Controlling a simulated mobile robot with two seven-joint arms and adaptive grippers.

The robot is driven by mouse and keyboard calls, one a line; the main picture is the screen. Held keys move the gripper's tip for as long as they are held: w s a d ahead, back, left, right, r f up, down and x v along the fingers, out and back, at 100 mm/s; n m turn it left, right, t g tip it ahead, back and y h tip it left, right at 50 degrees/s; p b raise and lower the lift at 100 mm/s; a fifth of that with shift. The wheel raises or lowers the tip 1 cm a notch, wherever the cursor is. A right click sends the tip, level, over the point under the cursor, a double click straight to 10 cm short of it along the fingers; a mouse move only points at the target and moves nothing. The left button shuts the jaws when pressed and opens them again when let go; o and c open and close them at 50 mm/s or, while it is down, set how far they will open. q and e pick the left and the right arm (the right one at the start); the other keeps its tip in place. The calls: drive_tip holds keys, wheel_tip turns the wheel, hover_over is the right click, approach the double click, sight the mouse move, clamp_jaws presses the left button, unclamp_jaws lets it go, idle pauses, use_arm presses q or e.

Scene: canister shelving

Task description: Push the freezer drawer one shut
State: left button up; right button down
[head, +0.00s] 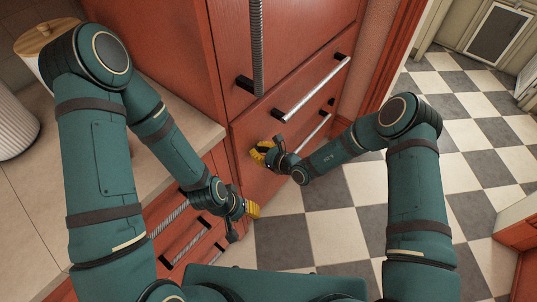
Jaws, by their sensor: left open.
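The red fridge-freezer (285,55) stands at the upper middle, with a tall ridged door handle. Below that door are freezer drawers with metal bar handles: an upper bar (312,90) and a lower bar (318,127). I cannot tell which drawer is drawer one, or whether a front stands slightly out. My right gripper (259,153), with yellow fingers, is at the lower red front, left of the lower bar; contact and finger opening are unclear. My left gripper (246,208) is open and empty, lower down near the cabinet corner and the floor.
A beige counter (185,122) over red drawers (190,225) with bar handles lies left of the fridge. A white ribbed canister (12,125) and a wooden-lidded one (45,38) stand on it. The checkered floor (335,225) is clear in front and right.

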use_arm(q)
drive_tip(key=shift+w+d, duration=0.1)
use_arm(e)
drive_tip(key=shift+w+a, duration=0.45)
drive_tip(key=shift+a, duration=0.3)
drive_tip(key=shift+r, duration=0.1)
drive_tip(key=shift+d, duration=0.1)
